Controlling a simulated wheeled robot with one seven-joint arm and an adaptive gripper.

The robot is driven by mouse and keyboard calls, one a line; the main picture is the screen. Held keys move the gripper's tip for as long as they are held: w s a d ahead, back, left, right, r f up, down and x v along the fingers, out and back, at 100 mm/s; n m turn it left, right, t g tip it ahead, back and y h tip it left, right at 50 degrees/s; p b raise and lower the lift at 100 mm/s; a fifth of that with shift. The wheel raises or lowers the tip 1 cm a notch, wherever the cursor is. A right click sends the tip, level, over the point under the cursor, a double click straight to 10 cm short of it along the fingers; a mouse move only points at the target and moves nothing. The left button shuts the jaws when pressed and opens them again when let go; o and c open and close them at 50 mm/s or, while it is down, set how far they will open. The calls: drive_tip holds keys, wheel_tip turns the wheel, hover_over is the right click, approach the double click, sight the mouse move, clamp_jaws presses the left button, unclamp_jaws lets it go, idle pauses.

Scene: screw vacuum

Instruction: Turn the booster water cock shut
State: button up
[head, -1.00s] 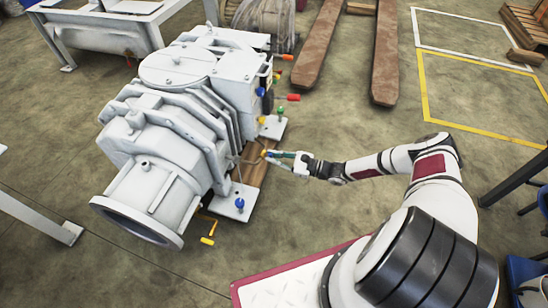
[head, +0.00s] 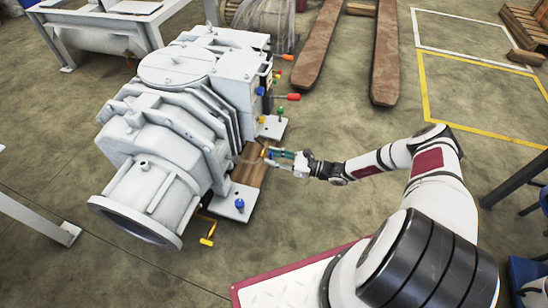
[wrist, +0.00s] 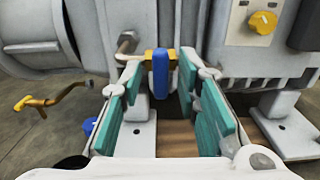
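A small cock with an upright blue handle (wrist: 160,74) on a brass-coloured body is straight ahead in the wrist view, low on the pale machine's side. I take it to be the booster water cock, but no label shows. My gripper (head: 277,158) is beside the machine's base in the head view. In the wrist view its two teal-padded fingers are spread wide, one on each side of the blue handle. Gaps show between the pads and the handle, so it is not gripped. The head view shows the handle only as a tiny spot at the fingertips.
The large pale machine (head: 180,110) stands left of my gripper. A yellow lever (wrist: 35,103) sticks out left, and a yellow knob (wrist: 262,22) is on a box at upper right. Red-handled levers (head: 293,97) lie farther back. Open floor lies right of the machine.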

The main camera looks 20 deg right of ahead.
drive_tip(key=v, duration=1.2)
idle(0.5)
